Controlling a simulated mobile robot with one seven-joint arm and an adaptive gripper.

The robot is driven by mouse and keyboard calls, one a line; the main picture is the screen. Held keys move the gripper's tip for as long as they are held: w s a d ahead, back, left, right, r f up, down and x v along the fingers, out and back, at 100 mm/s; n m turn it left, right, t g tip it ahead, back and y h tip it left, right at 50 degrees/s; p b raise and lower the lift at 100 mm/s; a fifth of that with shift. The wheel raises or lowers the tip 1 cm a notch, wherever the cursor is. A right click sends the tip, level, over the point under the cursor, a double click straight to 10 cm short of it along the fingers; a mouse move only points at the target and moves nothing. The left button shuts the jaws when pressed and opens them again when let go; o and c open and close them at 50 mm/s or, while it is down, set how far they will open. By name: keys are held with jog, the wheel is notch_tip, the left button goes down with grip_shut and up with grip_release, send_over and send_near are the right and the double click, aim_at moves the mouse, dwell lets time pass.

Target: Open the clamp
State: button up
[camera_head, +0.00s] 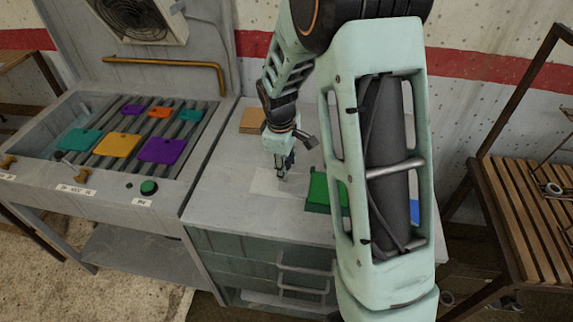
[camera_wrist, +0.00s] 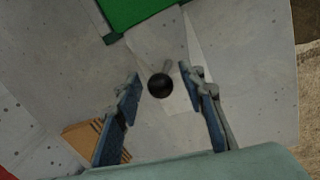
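A round black knob (camera_wrist: 160,85) on a short grey stem shows in the wrist view, over a pale plate (camera_wrist: 155,45). It looks like the clamp's handle, but I cannot make out the rest of the clamp. My gripper (camera_wrist: 160,71) is open, with one finger on each side of the knob and visible gaps to both. In the head view my gripper (camera_head: 282,172) points down over the pale plate (camera_head: 264,183) on the grey worktop. The gripper hides the knob there.
A green block (camera_head: 317,190) lies close right of my gripper, partly behind my arm. A tan block (camera_head: 252,120) lies at the back of the worktop (camera_head: 225,185). On the left stands a slatted rack (camera_head: 175,120) with coloured plates. A wooden slatted bench (camera_head: 530,215) stands right.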

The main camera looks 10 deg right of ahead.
grip_shut()
jog(key=a, duration=0.2)
jog(key=w+a, duration=0.1)
jog(key=w+a+b, duration=0.1)
jog(key=a, duration=0.1)
jog(key=shift+w+a, duration=0.2)
jog(key=shift+a, duration=0.15)
jog(key=shift+d, duration=0.1)
jog(key=shift+o, duration=0.3)
grip_release()
jog(key=shift+r, duration=0.1)
